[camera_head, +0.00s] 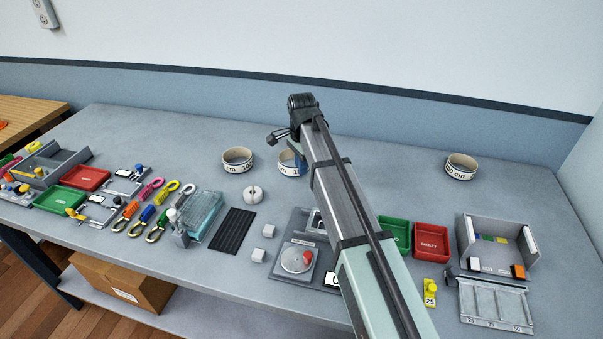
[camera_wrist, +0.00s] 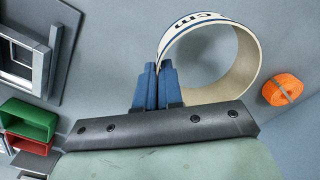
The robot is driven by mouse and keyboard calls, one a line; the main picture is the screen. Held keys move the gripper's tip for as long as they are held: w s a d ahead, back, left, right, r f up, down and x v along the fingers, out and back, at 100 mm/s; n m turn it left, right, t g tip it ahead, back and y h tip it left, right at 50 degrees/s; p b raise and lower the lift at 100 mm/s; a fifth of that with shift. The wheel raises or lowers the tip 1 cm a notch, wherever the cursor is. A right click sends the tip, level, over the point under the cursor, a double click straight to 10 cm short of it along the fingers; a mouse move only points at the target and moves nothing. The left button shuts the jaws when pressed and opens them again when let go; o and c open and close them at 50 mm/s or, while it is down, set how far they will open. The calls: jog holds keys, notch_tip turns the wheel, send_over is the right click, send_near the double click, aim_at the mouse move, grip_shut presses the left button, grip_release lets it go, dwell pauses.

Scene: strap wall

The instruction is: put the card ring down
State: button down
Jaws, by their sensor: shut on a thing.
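A card ring (camera_wrist: 240,62), a pale band with a dark blue "cm" print, is between the blue fingers of my gripper (camera_wrist: 157,72) in the wrist view. The fingers are shut on its wall at one side, and the rest of the ring stands out to the right. In the head view the ring (camera_head: 287,163) beside my arm appears to be this one, partly hidden by the arm. My fingertips are hidden there. I cannot tell whether the ring touches the grey bench (camera_head: 345,180).
Other card rings stand on the bench at left (camera_head: 237,161) and right (camera_head: 461,167). An orange strap coil (camera_wrist: 282,89) lies near the held ring. A white spool (camera_head: 252,195), green tray (camera_head: 396,236) and red tray (camera_head: 431,241) are nearer. Bench between the arm and the right ring is clear.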

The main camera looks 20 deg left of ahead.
jog(key=shift+f, duration=1.45)
jog(key=shift+f, duration=0.1)
jog(key=c, duration=1.3)
grip_release()
notch_tip(320, 180, up, 12)
jog(key=shift+r, duration=0.1)
